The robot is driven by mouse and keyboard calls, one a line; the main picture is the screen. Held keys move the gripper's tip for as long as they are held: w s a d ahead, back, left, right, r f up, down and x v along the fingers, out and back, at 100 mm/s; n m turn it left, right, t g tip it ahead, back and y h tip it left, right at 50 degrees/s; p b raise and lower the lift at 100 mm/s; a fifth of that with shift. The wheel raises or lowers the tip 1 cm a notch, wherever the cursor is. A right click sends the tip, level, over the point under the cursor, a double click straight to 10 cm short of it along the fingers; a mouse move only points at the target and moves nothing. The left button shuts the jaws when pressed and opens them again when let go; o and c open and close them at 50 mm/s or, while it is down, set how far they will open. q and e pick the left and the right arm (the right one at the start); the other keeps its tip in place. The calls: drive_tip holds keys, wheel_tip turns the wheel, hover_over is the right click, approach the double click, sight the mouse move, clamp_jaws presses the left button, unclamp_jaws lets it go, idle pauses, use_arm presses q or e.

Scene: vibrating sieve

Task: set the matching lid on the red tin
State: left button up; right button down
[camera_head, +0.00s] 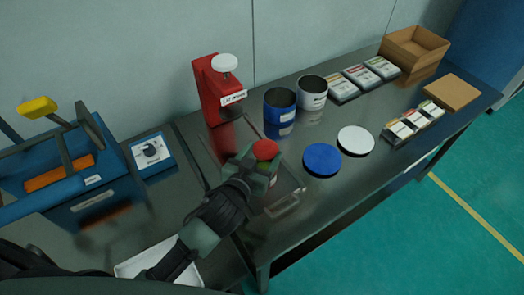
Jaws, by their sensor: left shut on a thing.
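My left gripper (262,160) is over the front middle of the table, shut on a red round thing (265,149). Its smooth red top shows between the fingers. The fingers hide its sides, so I cannot tell whether it is the red lid alone or the red tin with a closed top. No other red tin or red lid shows. A blue lid (322,160) and a white lid (356,140) lie flat to the right of the gripper. An open blue tin (279,113) and an open white tin (312,92) stand behind. My right gripper is not in view.
A red press (210,95) with a white knob stands at the back. Several small packs, a cardboard box (402,47) and a brown board (452,92) occupy the right.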

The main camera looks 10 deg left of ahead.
use_arm(q)
wheel_tip(320, 180, down, 5)
drive_tip(key=b, duration=0.4)
drive_tip(key=shift+f, duration=0.1)
drive_tip(key=shift+s+f, duration=0.15)
idle(0.6)
drive_tip(key=shift+f, duration=0.5)
idle(1.0)
idle(0.7)
drive_tip(key=o, duration=1.4)
